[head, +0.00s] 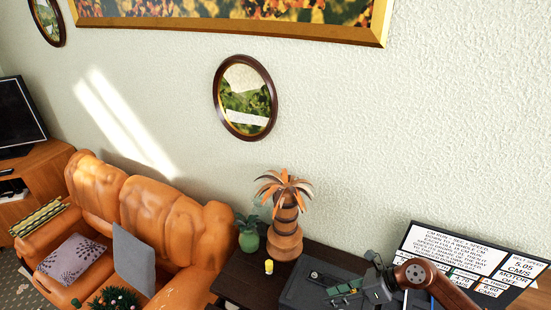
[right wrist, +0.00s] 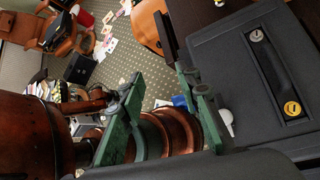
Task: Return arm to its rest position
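My right gripper (head: 345,290) is at the lower right of the head view, above a dark flat case. In the right wrist view its two green fingers (right wrist: 160,105) stand apart with nothing between them that I can see held. Brown, rounded links of my own body show behind and beside the fingers there. My right arm (head: 425,275) reaches in from the lower right of the head view. My left gripper is in neither view.
The dark case (head: 297,288) lies on a dark table (head: 238,280) by a palm-shaped ornament (head: 285,240), a green vase (head: 248,236) and a small yellow item (head: 269,267). A text panel (head: 455,258) stands right. An orange sofa (head: 160,215) is left.

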